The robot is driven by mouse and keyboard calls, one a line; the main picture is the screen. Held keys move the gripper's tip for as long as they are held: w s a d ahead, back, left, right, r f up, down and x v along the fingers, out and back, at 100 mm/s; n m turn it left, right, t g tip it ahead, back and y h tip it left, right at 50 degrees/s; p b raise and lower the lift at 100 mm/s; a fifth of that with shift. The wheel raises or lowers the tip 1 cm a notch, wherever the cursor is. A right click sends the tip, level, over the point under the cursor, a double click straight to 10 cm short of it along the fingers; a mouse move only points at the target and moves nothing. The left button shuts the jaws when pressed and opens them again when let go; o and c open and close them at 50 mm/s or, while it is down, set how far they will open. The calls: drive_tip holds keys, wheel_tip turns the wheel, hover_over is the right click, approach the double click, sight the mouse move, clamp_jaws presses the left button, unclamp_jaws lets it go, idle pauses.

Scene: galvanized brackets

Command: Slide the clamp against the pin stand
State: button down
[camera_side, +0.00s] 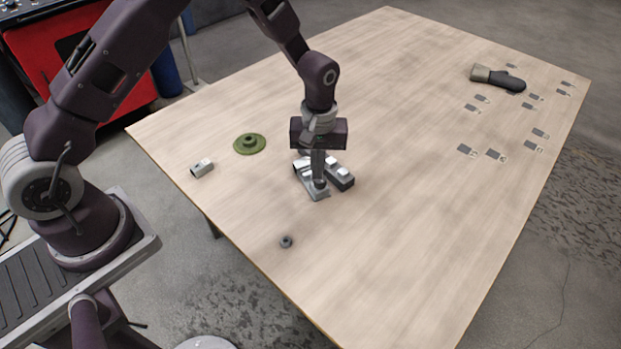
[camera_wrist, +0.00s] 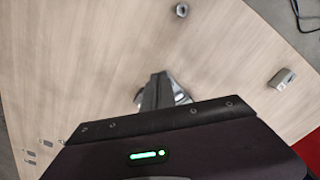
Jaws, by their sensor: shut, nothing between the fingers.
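A silver and dark metal piece, which looks like the clamp (camera_side: 341,178), lies on the table right beneath my gripper (camera_side: 319,183). Its light plate reaches out in front of the fingers, and the fingers hide part of it. My gripper is shut and empty, pointing down, with its tips at the metal piece; I cannot tell whether they touch it. In the wrist view, the fingers (camera_wrist: 155,92) cover most of this clamp (camera_wrist: 181,93). A green round base with a raised hub, likely the pin stand (camera_side: 250,145), stands to the left, apart from the clamp.
A small grey block (camera_side: 202,168) lies near the left table edge. A small dark ring or nut (camera_side: 286,241) lies towards the front. A dark and beige glove-like object (camera_side: 498,78) and several small grey plates (camera_side: 467,149) lie at the right. The middle of the table is bare.

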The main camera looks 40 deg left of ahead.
approach(316, 195)
drive_tip(key=shift+n, duration=0.4)
drive_tip(key=s+d+f, duration=0.1)
drive_tip(key=f, duration=0.1)
drive_tip(key=d+f, duration=0.1)
drive_tip(key=s+d+f, duration=0.1)
drive_tip(key=f, duration=0.1)
drive_tip(key=shift+s+d+f, duration=0.15)
drive_tip(key=shift+s+f, duration=0.15)
drive_tip(key=shift+f, duration=0.05)
drive_tip(key=shift+w+a+r, duration=0.1)
drive_tip(key=shift+w+a, duration=1.2)
drive_tip(key=shift+a, duration=0.1)
